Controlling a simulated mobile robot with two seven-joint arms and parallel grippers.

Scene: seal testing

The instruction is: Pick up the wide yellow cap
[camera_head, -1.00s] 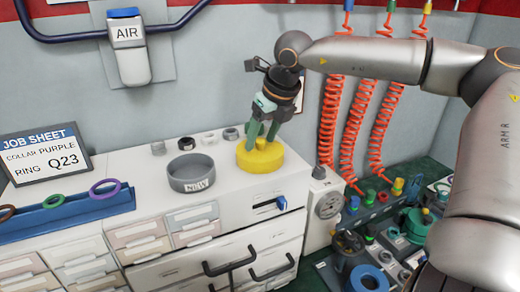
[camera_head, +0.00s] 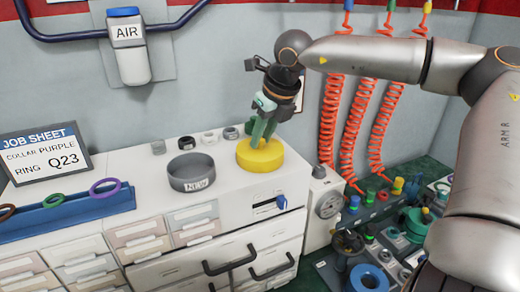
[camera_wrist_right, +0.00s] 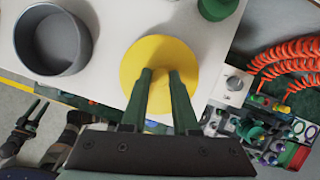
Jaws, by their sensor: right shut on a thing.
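The wide yellow cap (camera_head: 260,156) sits on the white cabinet top, right of a grey bowl. It also shows in the right wrist view (camera_wrist_right: 150,58) as a broad yellow disc. My right gripper (camera_head: 261,140) reaches down onto it from above, its green fingers close together at the cap's middle. In the right wrist view its fingertips (camera_wrist_right: 161,74) are over the cap's centre, shut on its raised middle part, which the fingers mostly hide. The cap looks level and I see no clear gap beneath it.
A grey bowl (camera_head: 192,173) marked with a label stands left of the cap. Small grey and black rings (camera_head: 209,138) line the back. A blue rack (camera_head: 66,216) holds coloured rings. A green object (camera_wrist_right: 216,8) stands near the cap. Orange coiled hoses (camera_head: 377,120) hang at right.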

